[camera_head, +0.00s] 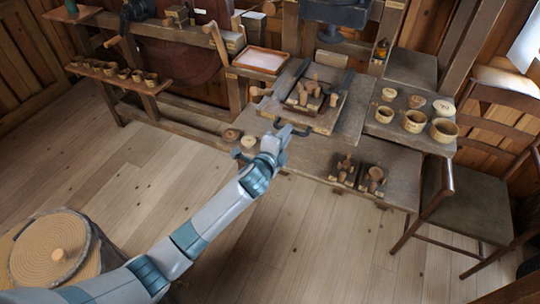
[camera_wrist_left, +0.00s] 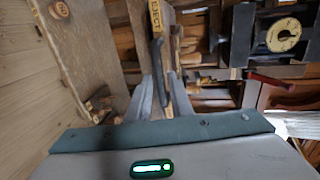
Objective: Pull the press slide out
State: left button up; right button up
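The press slide appears to be the wooden board (camera_head: 322,124) at the bench's middle, between dark rails, with turned wooden pieces (camera_head: 310,95) standing on it. My left gripper (camera_head: 289,130) is just in front of its front left edge, fingers apart. In the left wrist view the two grey fingers (camera_wrist_left: 158,98) stand apart, with a wooden edge bearing a yellow label (camera_wrist_left: 155,15) and a dark bar (camera_wrist_left: 158,65) beyond and between them. I cannot tell whether the fingers touch either. My right gripper is not in view.
Cups (camera_head: 415,121) stand on the bench's right side. Two small holders with wooden pieces (camera_head: 345,169) sit on the lower front shelf. A chair (camera_head: 465,205) stands at right. A round grooved wooden piece (camera_head: 45,250) is at lower left. The floor in front is clear.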

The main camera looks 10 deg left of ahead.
pick_arm(q)
jog(key=b+v, duration=0.3)
jog(key=v, duration=1.3)
jog(key=shift+s, duration=0.35)
jog(key=shift+a, duration=0.15)
